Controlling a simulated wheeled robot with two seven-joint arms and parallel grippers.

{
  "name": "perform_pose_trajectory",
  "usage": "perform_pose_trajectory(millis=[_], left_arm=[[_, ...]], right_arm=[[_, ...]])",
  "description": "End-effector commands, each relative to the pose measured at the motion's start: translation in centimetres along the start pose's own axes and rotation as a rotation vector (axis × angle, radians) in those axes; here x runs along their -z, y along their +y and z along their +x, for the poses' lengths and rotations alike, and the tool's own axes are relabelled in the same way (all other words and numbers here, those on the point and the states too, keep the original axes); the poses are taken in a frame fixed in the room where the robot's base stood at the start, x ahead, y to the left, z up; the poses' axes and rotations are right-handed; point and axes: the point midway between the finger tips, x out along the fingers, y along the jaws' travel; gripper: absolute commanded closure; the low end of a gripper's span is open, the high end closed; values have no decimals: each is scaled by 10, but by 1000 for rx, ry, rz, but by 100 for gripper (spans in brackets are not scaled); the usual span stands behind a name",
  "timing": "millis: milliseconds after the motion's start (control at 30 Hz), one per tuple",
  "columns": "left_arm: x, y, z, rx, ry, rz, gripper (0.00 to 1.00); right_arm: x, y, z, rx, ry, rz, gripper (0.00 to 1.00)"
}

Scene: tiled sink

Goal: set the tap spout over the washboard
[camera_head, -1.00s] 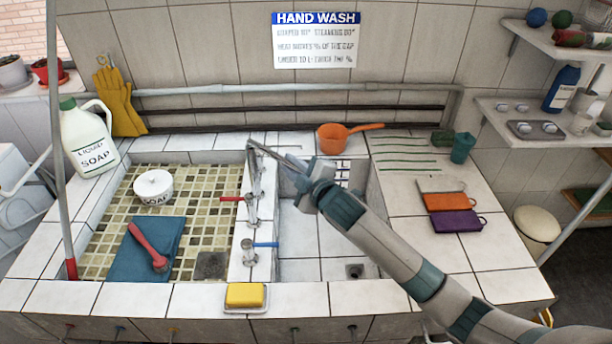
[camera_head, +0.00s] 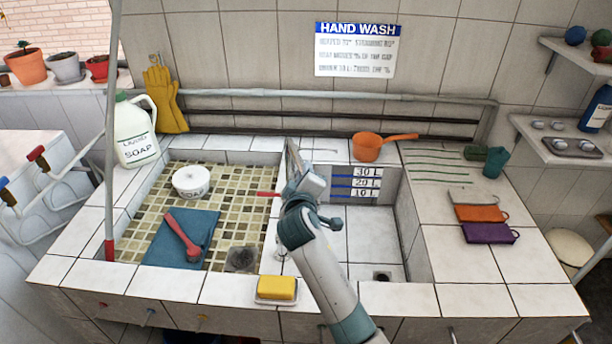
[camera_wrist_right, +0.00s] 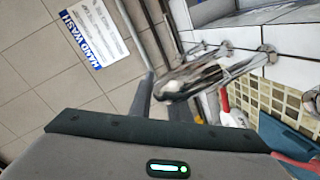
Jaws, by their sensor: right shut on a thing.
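The chrome tap spout (camera_head: 292,158) is mostly hidden by my right gripper (camera_head: 306,186) in the head view. In the right wrist view the spout (camera_wrist_right: 200,75) lies at the fingers of my right gripper (camera_wrist_right: 163,103), which is shut on it. The gripper stands near the divider, at the left edge of the deep basin. The red tap handle (camera_head: 267,194) shows left of the gripper; the blue handle is hidden. I take the mosaic-floored left bay (camera_head: 236,190) as the washboard. It holds a white soap pot (camera_head: 191,182), a blue cloth (camera_head: 168,238) and a red brush (camera_head: 183,236). My left gripper is out of view.
The deep basin (camera_head: 372,235) has litre marks on its back wall. An orange dipper (camera_head: 367,148) stands behind it. A yellow sponge (camera_head: 276,287) lies on the front rim. A soap jug (camera_head: 136,135) stands at the left, and cloths (camera_head: 490,233) lie at the right.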

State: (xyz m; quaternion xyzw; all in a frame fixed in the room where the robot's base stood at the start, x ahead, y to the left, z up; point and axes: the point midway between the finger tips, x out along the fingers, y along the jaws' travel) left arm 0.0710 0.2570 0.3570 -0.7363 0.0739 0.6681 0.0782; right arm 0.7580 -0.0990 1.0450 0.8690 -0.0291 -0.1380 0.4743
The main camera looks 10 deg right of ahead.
Motion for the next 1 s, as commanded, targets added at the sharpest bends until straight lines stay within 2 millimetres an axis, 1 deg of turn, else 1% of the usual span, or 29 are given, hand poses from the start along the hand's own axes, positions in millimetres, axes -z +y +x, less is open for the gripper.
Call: perform_pose_trajectory(millis=[33, 433, 467, 500, 533, 867, 1000], left_arm=[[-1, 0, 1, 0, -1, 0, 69], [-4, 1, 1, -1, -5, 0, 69], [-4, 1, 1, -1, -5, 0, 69], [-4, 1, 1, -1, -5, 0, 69], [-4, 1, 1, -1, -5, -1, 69], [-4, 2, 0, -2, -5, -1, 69], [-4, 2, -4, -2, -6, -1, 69]], right_arm=[[0, -3, 0, 1, -6, 1, 100], [0, -2, 0, -2, -10, 3, 100], [0, -2, 0, -2, -10, 3, 79], [0, -2, 0, -2, -10, 3, 69], [0, -2, 0, -2, -10, 3, 65], [0, -1, -1, -4, -9, 2, 65], [1, 0, -6, -3, -8, 3, 65]])
